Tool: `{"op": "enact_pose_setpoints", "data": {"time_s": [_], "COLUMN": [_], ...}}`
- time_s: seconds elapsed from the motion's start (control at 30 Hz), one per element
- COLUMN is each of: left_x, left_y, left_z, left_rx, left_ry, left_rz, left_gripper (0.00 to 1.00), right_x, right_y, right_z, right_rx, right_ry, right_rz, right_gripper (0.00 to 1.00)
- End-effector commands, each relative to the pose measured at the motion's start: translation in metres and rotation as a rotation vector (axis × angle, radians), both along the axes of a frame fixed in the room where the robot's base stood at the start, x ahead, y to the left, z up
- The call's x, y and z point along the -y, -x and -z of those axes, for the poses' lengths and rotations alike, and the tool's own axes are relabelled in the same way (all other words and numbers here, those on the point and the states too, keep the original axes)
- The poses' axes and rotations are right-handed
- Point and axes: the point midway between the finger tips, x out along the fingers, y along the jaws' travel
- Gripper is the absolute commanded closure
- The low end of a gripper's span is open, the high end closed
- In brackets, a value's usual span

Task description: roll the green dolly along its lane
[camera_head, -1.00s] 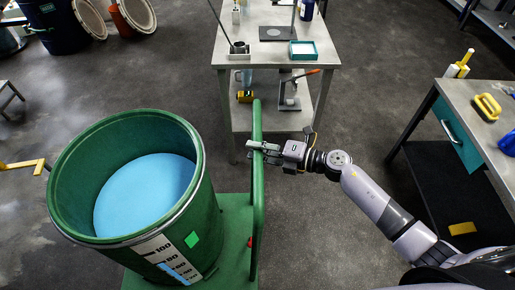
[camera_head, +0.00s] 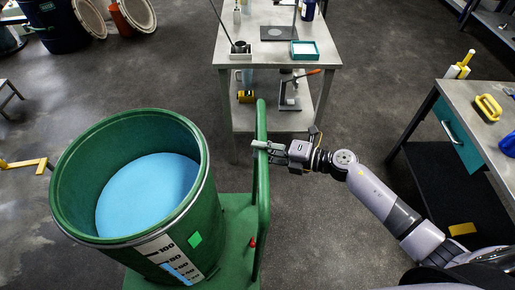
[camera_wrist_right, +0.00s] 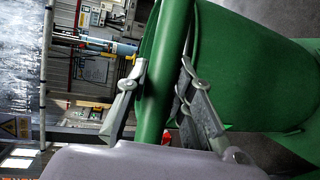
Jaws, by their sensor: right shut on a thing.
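The green dolly (camera_head: 237,236) stands on the floor in the lower middle of the head view, with an upright green push handle (camera_head: 262,200). It carries a large open green drum (camera_head: 207,215) with blue contents (camera_head: 150,192) and a level scale on its side. My right gripper (camera_head: 262,147) is shut on the handle's upright bar. In the right wrist view the green bar (camera_wrist_right: 165,75) runs between the two fingers (camera_wrist_right: 160,95), with the drum (camera_wrist_right: 240,75) behind it. My left gripper is not in view.
A metal bench (camera_head: 250,60) with a press below stands ahead of the dolly. A second bench (camera_head: 480,110) with a teal drawer is at the right. A yellow lever (camera_head: 25,164) shows left of the drum. Grey floor lies between the drum and the far bench.

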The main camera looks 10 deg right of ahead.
Motion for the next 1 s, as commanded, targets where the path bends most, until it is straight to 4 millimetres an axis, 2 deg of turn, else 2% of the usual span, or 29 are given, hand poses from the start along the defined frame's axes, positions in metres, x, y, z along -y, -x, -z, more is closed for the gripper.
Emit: {"op": "enact_pose_setpoints", "data": {"time_s": [0.07,0.1,0.4,0.77,0.87,1.0], "left_x": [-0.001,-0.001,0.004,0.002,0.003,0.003], "left_y": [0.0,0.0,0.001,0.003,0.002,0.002], "left_z": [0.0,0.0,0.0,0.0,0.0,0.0], "left_rx": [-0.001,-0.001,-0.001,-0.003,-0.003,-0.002], "left_ry": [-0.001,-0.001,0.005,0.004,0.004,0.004], "left_rz": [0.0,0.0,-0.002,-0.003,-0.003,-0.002], "left_gripper": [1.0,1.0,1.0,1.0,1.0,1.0], "right_x": [0.005,0.005,0.003,0.006,0.017,0.04], "right_y": [-0.001,-0.001,-0.001,0.002,0.009,0.026], "right_z": [0.002,0.002,0.001,0.0,-0.002,-0.006], "right_rx": [0.001,0.001,0.001,0.0,-0.002,-0.003], "right_ry": [0.009,0.009,0.005,0.004,0.006,0.007], "right_rz": [0.009,0.01,0.006,0.005,0.005,0.005], "right_gripper": [1.0,0.76,0.57,0.57,0.57,0.57]}}
